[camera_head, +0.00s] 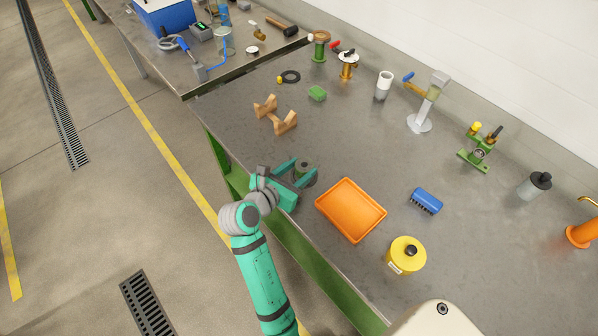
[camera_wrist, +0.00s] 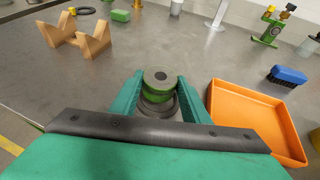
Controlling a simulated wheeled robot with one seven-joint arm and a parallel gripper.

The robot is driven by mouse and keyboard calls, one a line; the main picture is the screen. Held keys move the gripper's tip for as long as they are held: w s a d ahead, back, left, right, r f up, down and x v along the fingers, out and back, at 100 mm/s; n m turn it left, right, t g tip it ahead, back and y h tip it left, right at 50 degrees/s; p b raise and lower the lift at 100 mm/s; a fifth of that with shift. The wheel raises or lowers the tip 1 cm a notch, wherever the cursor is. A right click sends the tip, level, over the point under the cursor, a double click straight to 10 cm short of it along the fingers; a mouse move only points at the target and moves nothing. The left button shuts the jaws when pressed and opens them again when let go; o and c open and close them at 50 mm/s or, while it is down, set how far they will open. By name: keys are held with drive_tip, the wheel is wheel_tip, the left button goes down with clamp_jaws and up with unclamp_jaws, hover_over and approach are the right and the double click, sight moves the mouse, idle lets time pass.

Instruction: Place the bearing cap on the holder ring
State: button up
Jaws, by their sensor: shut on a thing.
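My gripper (camera_head: 304,174) is over the table near its front edge, left of the orange tray. It is shut on a round green and grey piece, which I take as the bearing cap (camera_wrist: 159,76). A green stand with a brownish ring on top (camera_head: 320,36) is at the far back; whether this is the holder ring is not clear. A black ring (camera_head: 290,76) lies flat nearby.
The orange tray (camera_head: 349,182) is empty. A yellow canister (camera_head: 405,256) and blue brush (camera_head: 426,200) are right of it. A wooden cradle (camera_head: 274,115) and green block (camera_head: 317,93) stand farther back. The middle of the table is mostly clear.

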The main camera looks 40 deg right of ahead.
wheel_tip(320, 180, down, 2)
drive_tip(key=shift+s+f, duration=0.1)
drive_tip(key=shift+s, duration=0.05)
drive_tip(key=o, duration=1.3)
drive_tip(key=shift+a, duration=0.1)
drive_tip(key=v, duration=1.2)
